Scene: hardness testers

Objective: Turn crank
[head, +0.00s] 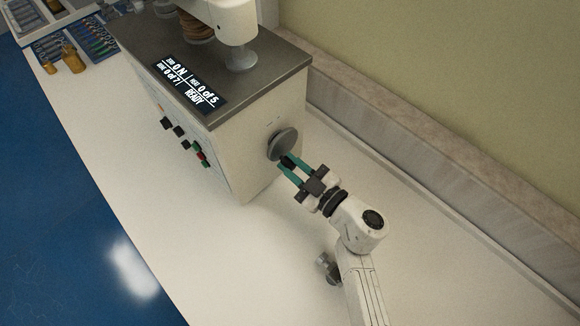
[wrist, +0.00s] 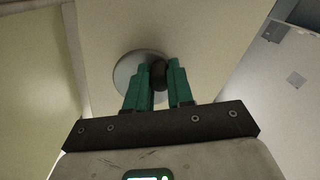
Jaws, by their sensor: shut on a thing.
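The crank is a grey round disc (head: 283,144) with a dark knob (head: 288,162) on the right side face of the hardness tester (head: 262,135). My gripper (head: 286,165) reaches it from the lower right in the head view, and its teal fingers are shut on the knob. In the wrist view the grey disc (wrist: 127,72) shows behind the fingers. The dark knob (wrist: 160,76) sits between the two fingertips (wrist: 159,77). The fingers hide part of the disc.
The tester's display (head: 189,84) reads READY, and its front has several buttons (head: 187,145). A stone ledge (head: 420,150) runs along the wall at right. The white bench (head: 250,260) is clear in front. Small bottles (head: 72,58) and a tray of tools stand at far left.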

